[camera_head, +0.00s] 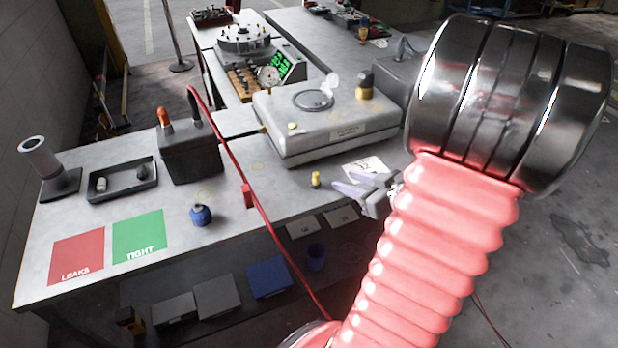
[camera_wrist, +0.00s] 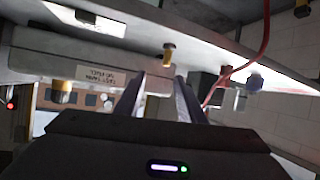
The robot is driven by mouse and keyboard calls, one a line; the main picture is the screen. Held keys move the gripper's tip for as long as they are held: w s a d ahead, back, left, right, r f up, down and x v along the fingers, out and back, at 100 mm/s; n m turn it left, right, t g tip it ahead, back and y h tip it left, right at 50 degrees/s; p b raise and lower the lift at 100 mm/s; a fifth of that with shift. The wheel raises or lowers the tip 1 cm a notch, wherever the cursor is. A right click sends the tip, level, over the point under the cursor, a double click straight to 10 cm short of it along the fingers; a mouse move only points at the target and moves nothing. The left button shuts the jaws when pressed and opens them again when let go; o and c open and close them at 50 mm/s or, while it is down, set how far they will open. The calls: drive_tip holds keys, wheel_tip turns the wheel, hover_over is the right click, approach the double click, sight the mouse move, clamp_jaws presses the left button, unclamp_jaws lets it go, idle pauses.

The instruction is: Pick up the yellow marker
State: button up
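Nothing hides the marker in either view.
A grey test box (camera_head: 330,125) stands behind the marker. A red cable (camera_head: 247,196) and a blue knob-like piece (camera_head: 200,214) lie to its left. A white card (camera_head: 364,168) lies near my gripper. A black tray (camera_head: 122,180) and red and green pads sit further left.

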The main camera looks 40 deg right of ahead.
sight(318, 177)
drive_tip(key=shift+s+a+f+y, duration=0.2)
drive_tip(key=shift+s+a+y, duration=0.15)
drive_tip(key=shift+s, duration=0.25)
drive_tip(key=shift+x, duration=4.35)
drive_tip(key=shift+w, duration=0.1)
drive_tip(key=shift+x, duration=2.5)
drive_tip(key=shift+c, duration=0.5)
clamp_jaws()
